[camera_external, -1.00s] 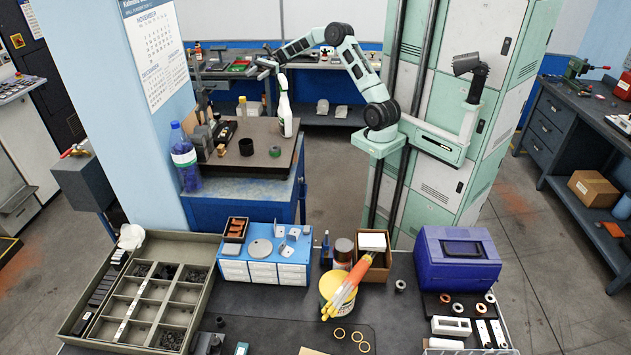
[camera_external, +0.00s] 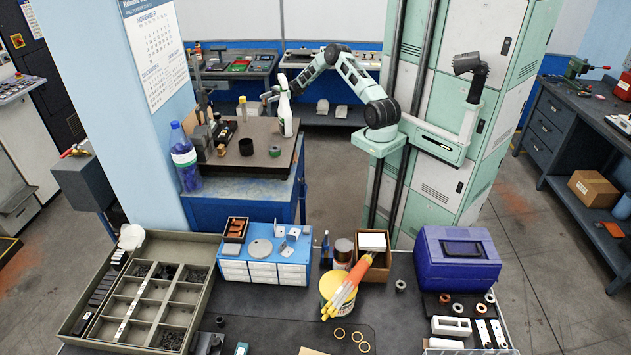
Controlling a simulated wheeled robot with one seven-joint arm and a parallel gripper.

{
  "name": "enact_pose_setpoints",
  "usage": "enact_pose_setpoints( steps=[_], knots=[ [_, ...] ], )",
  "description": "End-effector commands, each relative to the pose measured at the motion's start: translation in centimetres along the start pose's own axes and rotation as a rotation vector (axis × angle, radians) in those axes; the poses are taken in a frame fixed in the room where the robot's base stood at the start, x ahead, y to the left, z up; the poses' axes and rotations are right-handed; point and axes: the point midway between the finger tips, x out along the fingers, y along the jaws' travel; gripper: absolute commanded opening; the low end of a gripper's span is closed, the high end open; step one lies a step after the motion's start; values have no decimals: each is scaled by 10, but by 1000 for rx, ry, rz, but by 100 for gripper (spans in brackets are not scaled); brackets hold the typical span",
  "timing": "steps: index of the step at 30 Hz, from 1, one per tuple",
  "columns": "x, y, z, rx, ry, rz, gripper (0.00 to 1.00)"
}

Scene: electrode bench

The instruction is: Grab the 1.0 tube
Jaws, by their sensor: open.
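No label reading 1.0 is legible, so I cannot tell which thing is the 1.0 tube. Several long orange-and-yellow tubes (camera_external: 347,287) lean in a bundle at the yellow tub (camera_external: 330,287) on the near bench. My gripper (camera_external: 268,98) is small in the view, over the back of the blue workbench (camera_external: 262,187), just left of the white spray bottle (camera_external: 285,112). It is open, and I see nothing held in it. The spray bottle partly hides the space beside it. I cannot tell whether they touch.
A divided tray (camera_external: 207,262), a blue drawer box (camera_external: 264,270) and a purple case (camera_external: 457,262) crowd the near bench. The workbench's front right is clear.

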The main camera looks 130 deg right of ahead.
Motion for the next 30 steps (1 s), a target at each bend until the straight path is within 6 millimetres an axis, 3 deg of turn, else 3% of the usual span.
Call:
enact_pose_setpoints(
  steps=[12,23,30],
  knots=[
    [86,2,5,2,0,4,49],
    [110,1,4,1,0,1,49],
    [138,5,10,2,0,4,49]
  ],
)
